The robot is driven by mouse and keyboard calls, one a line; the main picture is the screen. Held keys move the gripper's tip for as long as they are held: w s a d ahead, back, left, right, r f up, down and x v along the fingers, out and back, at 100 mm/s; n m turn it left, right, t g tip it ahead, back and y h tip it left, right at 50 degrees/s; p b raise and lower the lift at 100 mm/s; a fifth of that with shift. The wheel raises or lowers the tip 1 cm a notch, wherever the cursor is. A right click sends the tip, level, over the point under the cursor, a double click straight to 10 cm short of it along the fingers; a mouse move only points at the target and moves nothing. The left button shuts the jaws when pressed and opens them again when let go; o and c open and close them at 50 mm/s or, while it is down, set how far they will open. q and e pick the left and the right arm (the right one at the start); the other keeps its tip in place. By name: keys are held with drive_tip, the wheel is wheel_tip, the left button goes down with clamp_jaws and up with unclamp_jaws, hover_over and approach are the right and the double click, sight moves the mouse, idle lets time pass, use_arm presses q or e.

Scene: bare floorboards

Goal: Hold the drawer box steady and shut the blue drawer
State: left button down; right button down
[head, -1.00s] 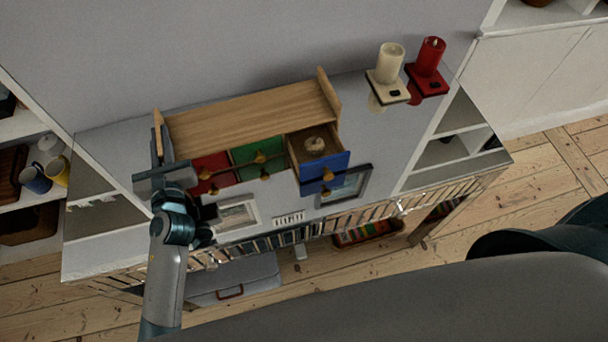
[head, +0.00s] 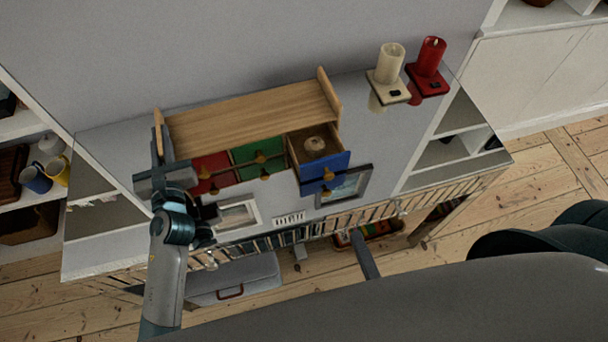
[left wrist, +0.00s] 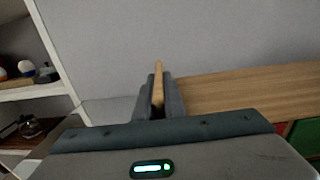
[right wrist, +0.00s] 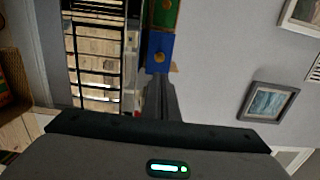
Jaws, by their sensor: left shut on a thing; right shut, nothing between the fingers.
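The wooden drawer box (head: 250,112) stands on the grey top against the wall, with red (head: 211,172), green (head: 258,158) and blue drawers. The red and green fronts look flush. My left gripper (head: 158,148) is shut on the box's upright left end panel, which shows between its fingers in the left wrist view (left wrist: 158,88). My right gripper (head: 356,236) is shut and empty, below and apart from the blue drawer. The right wrist view shows the blue front (right wrist: 158,54) beyond its fingertips.
Framed pictures (head: 345,186) (head: 237,215) lie near the front of the top. A slatted rail (head: 290,238) runs along the front edge.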

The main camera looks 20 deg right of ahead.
sight(331, 178)
drive_tip(key=shift+w, duration=0.1)
idle(0.3)
drive_tip(key=w, duration=1.4)
drive_tip(key=shift+a, duration=0.35)
drive_tip(key=shift+s, duration=0.1)
drive_tip(key=shift+w+a, duration=0.1)
drive_tip(key=shift+w, duration=1.75)
drive_tip(key=shift+s, duration=0.15)
drive_tip(key=s, duration=1.3)
drive_tip(key=shift+s+d, duration=0.35)
